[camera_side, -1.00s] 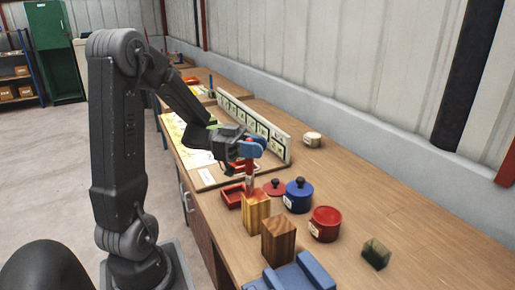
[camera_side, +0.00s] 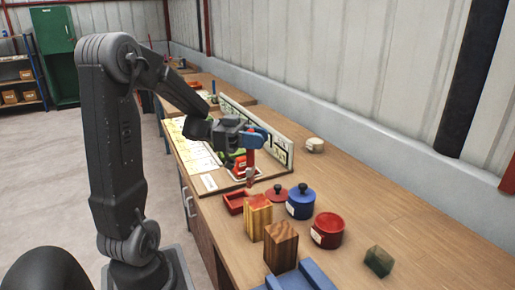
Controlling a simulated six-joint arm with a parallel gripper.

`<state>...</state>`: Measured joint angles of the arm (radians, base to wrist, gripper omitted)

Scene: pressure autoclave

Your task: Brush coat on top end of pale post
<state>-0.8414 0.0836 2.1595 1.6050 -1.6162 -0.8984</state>
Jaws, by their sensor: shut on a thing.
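My gripper (camera_side: 254,137), with blue fingers, is shut on a brush (camera_side: 250,160) with a red handle. The brush hangs upright, its bristle end down. The pale post (camera_side: 258,218) is a striped light wood block on the bench, in front of the brush. Its top end shows a reddish coat. The brush tip appears just above and behind the post's top; a small gap seems to show between them. An open red pot (camera_side: 327,231) stands to the right, and its likely lid, a red one with a dark knob (camera_side: 277,194), lies behind the post.
A dark brown post (camera_side: 281,248) stands just in front of the pale one. A blue lidded pot (camera_side: 300,204), a red tray (camera_side: 234,203) and a blue stand (camera_side: 298,279) are close by. A panel (camera_side: 262,132) stands behind.

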